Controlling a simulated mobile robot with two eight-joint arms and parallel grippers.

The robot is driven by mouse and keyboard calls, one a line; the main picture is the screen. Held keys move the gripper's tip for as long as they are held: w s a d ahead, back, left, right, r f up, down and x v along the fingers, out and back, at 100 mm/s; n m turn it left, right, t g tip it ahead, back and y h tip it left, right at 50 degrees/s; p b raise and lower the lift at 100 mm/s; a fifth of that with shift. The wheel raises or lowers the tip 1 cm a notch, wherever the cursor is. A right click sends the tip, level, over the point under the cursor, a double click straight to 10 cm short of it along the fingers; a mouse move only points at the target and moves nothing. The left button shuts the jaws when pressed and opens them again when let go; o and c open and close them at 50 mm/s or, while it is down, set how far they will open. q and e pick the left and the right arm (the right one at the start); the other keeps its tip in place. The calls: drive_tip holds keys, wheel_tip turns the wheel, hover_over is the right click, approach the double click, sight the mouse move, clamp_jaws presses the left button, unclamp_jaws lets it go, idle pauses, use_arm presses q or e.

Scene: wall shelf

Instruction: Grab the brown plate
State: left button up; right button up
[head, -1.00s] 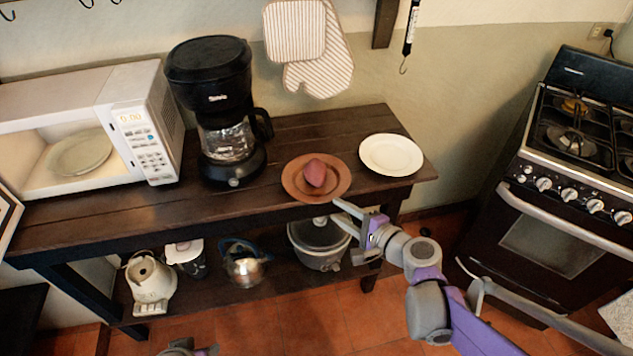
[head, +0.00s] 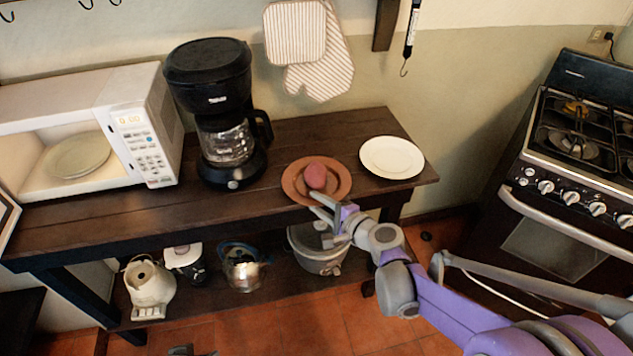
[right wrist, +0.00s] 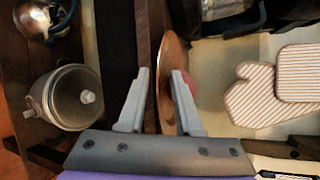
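The brown plate (head: 296,186) lies on the dark wooden table in the head view, with a reddish, rounded item (head: 315,176) on it. My right gripper (head: 314,203) is at the plate's front rim, its fingers apart. In the right wrist view, the plate (right wrist: 171,62) shows nearly edge-on between and beyond the open fingers of the right gripper (right wrist: 160,72), and the reddish item is partly hidden behind one finger. I cannot tell whether a finger touches the rim. A small grey part of my left arm shows at the bottom edge of the head view; its fingers cannot be made out.
A white plate (head: 391,157) lies right of the brown one. A coffee maker (head: 228,150) and open microwave (head: 150,130) stand to the left on the table (head: 240,200). A lidded pot (head: 318,262) and a kettle (head: 243,272) sit on the lower shelf. A stove (head: 560,220) is at the right.

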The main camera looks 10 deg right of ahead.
clamp_jaws()
idle(1.2)
